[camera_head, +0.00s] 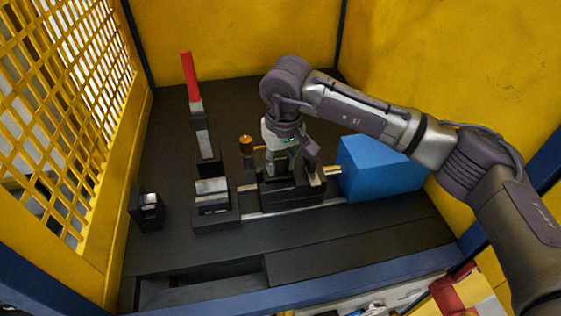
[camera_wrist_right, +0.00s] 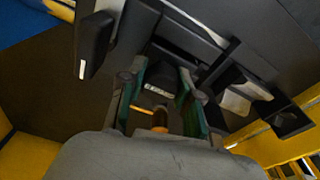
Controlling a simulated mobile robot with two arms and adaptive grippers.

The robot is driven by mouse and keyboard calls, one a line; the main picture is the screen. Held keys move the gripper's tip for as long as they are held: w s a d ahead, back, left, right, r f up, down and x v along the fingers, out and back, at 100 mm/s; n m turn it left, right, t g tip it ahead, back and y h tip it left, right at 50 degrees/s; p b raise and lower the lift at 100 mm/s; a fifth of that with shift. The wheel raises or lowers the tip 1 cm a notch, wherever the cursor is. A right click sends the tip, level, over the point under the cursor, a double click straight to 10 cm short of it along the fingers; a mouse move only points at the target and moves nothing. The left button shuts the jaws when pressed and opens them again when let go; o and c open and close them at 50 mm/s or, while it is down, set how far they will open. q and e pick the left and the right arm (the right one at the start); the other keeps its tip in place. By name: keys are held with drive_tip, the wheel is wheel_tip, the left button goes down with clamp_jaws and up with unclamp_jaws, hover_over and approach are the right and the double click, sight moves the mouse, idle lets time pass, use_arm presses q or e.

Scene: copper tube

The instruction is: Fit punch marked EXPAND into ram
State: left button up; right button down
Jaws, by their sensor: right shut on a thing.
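My right gripper (camera_head: 283,168) points down over a dark block (camera_head: 308,195) on the bench, at the right of the machine. In the right wrist view its green-lined fingers (camera_wrist_right: 162,88) are closed on a dark piece with a white label (camera_wrist_right: 158,90), apparently the punch. The label is too small to read. The gripper hides most of this piece in the head view, and I cannot tell whether it touches the ram. A dark post with a copper-coloured top (camera_head: 246,146) stands just left of the gripper. My left gripper is out of view.
A lever with a red handle (camera_head: 189,75) rises at the left of the machine. A dark block with a grey top (camera_head: 212,188) stands below it, and a small dark holder (camera_head: 147,210) further left. A blue box (camera_head: 380,168) is close on the right. Yellow walls enclose the bench.

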drive_tip(key=shift+r, duration=0.15)
drive_tip(key=c, duration=0.8)
unclamp_jaws()
drive_tip(key=shift+r, duration=0.1)
wheel_tip(320, 180, up, 12)
drive_tip(key=s+b, duration=0.1)
drive_tip(key=b, duration=0.2)
drive_tip(key=shift+s+d, duration=0.25)
drive_tip(key=shift+d, duration=0.05)
